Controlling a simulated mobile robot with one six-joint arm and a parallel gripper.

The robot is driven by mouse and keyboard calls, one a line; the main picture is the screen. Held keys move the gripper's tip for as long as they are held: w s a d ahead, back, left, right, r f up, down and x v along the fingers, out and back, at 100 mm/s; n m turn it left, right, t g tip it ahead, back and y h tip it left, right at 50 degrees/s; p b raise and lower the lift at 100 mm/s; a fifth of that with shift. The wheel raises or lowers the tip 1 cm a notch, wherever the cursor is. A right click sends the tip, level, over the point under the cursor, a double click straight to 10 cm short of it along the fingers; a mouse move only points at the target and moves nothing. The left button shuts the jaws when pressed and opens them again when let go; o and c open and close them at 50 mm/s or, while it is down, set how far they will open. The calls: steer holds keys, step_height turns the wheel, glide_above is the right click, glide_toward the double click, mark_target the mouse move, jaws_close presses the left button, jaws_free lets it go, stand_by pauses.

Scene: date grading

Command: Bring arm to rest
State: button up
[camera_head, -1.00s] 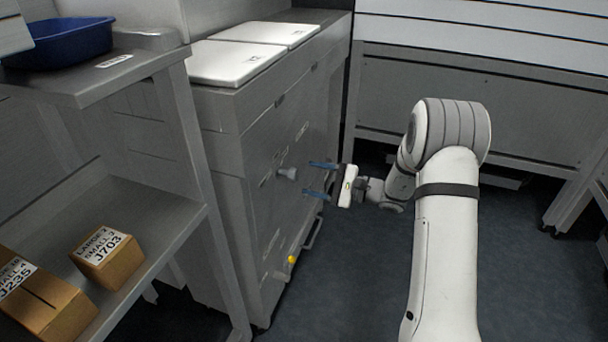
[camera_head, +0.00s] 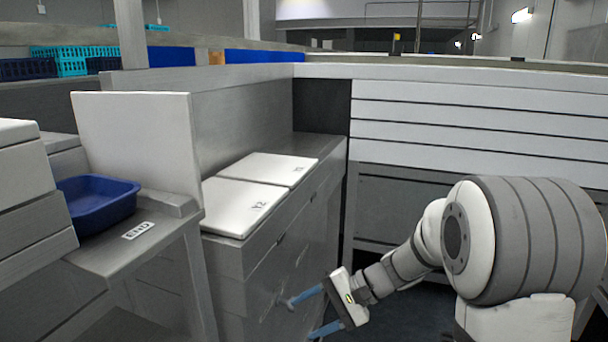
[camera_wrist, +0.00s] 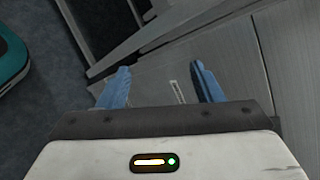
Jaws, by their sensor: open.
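My gripper (camera_head: 316,316) is in the lower middle of the head view, in front of the grey cabinet (camera_head: 262,262). Its two blue fingers are apart and point left towards the cabinet front. In the wrist view my gripper (camera_wrist: 160,88) is open, with nothing between the fingers. Beyond the fingertips is a grey panel (camera_wrist: 215,62) with a small pale label. Whether a fingertip touches the cabinet front cannot be told. My arm reaches in from the lower right.
Two white lids (camera_head: 240,205) lie on the cabinet top. A blue bin (camera_head: 98,203) stands on the grey shelf (camera_head: 130,250) at left, by an END label. A white slatted wall (camera_head: 470,125) closes the back. A teal-edged object (camera_wrist: 12,55) shows in the wrist view.

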steer(key=s+d+r+n+t+h+p, duration=0.1)
steer(key=s+d+r+n+h+p, duration=0.2)
steer(key=s+d+r+h+p, duration=0.2)
steer(key=s+d+r+n+t+h+p, duration=0.2)
steer(key=s+d+r+h+p, duration=0.4)
steer(key=s+r, duration=0.6)
steer(key=d+r+n+p, duration=0.1)
steer(key=d+r+p, duration=0.1)
steer(key=p, duration=0.1)
steer(key=shift+d+h, duration=0.2)
steer(key=shift+h, duration=0.1)
